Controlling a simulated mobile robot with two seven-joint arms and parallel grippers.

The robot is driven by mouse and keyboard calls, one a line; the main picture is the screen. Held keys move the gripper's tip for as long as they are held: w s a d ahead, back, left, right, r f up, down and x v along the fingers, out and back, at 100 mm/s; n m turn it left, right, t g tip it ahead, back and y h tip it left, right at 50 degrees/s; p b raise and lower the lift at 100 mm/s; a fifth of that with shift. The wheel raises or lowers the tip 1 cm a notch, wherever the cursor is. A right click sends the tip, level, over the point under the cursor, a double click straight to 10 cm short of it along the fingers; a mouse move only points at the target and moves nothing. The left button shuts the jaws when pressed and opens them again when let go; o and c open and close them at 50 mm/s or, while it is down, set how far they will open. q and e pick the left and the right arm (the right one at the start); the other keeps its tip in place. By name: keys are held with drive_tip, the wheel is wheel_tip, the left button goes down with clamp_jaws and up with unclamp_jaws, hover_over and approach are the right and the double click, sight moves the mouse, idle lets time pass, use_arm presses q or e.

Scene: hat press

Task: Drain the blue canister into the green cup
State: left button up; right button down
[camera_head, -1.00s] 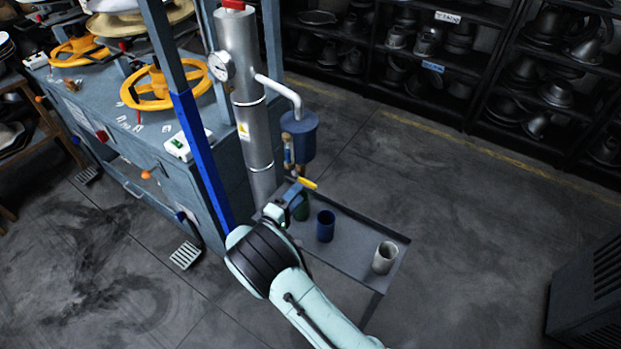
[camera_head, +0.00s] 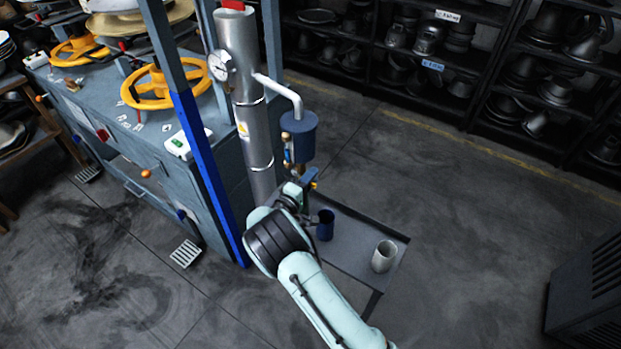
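The blue canister (camera_head: 300,140) hangs from a bent pale pipe beside the tall metal column. Brass fittings (camera_head: 288,150) are on its side. Below it, a small part of a yellow valve lever (camera_head: 314,185) shows beside my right gripper (camera_head: 308,181). The gripper is at or very near the lever; contact and finger opening cannot be made out. The green cup is hidden behind my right wrist, under the canister. My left gripper is out of view.
A grey side table (camera_head: 350,255) holds a dark blue cup (camera_head: 326,226) near my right wrist and a pale grey cup (camera_head: 384,257) at its right end. A blue post (camera_head: 208,180) and the metal column (camera_head: 240,90) stand left of my arm. Open floor lies right.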

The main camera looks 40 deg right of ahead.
drive_tip(key=shift+f, duration=0.1)
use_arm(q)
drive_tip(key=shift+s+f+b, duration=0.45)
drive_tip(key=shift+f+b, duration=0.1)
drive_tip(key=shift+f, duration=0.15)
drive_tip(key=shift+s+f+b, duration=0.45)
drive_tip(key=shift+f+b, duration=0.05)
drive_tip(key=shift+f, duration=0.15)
use_arm(e)
drive_tip(key=shift+w+a+f+m, duration=0.15)
drive_tip(key=shift+f+m, duration=0.35)
drive_tip(key=shift+m, duration=0.65)
drive_tip(key=shift+w+f+m, duration=0.15)
drive_tip(key=shift+f+m, duration=0.3)
drive_tip(key=shift+m, duration=0.75)
drive_tip(key=shift+w+a+f+m, duration=0.15)
drive_tip(key=shift+f+m, duration=0.35)
drive_tip(key=shift+m, duration=0.65)
drive_tip(key=c, duration=1)
unclamp_jaws()
drive_tip(key=shift+c, duration=0.2)
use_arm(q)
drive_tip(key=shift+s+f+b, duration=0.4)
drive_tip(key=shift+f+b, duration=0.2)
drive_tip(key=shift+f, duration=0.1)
use_arm(e)
drive_tip(key=v, duration=1.3)
